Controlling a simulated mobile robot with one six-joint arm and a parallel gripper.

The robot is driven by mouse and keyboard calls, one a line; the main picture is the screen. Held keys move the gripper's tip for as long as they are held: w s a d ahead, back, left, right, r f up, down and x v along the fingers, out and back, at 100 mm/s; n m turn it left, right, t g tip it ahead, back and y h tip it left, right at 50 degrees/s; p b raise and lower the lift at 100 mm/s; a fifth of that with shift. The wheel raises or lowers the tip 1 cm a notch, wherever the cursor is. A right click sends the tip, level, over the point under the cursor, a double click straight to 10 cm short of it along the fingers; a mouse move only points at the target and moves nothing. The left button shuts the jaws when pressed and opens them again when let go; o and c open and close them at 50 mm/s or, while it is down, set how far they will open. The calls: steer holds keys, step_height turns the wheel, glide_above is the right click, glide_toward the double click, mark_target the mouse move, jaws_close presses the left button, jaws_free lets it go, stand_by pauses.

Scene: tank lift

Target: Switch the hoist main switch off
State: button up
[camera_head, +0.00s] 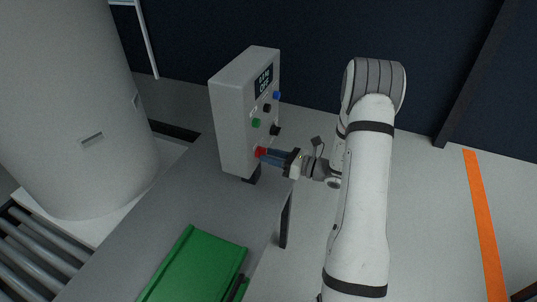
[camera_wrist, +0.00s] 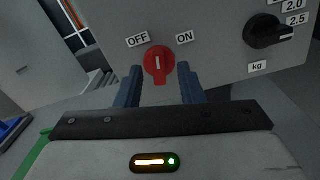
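The hoist main switch is a red rotary knob (camera_wrist: 159,62) low on the grey control box (camera_head: 232,120). In the wrist view it sits between an OFF label (camera_wrist: 138,39) at upper left and an ON label (camera_wrist: 185,37) at upper right. Its white mark stands nearly upright between the labels; I cannot tell which position it is set to. My gripper (camera_wrist: 158,72) is open, with one blue finger on each side of the knob and a visible gap on both sides. In the head view, my gripper (camera_head: 263,156) meets the box at the red knob, which is partly hidden.
A black kg dial (camera_wrist: 268,32) is right of the switch. The box also carries a display (camera_head: 264,81), a blue button (camera_head: 277,95) and a green button (camera_head: 256,123). It stands on a grey table (camera_head: 165,215) with a green tray (camera_head: 203,262). A large tank (camera_head: 75,110) stands left.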

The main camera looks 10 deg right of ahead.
steer(key=shift+a, duration=0.1)
steer(key=shift+c, duration=0.5)
jaws_close()
steer(key=n+b, duration=0.2)
steer(key=b, duration=0.2)
steer(key=shift+w+n, duration=0.1)
steer(key=shift+n, duration=0.3)
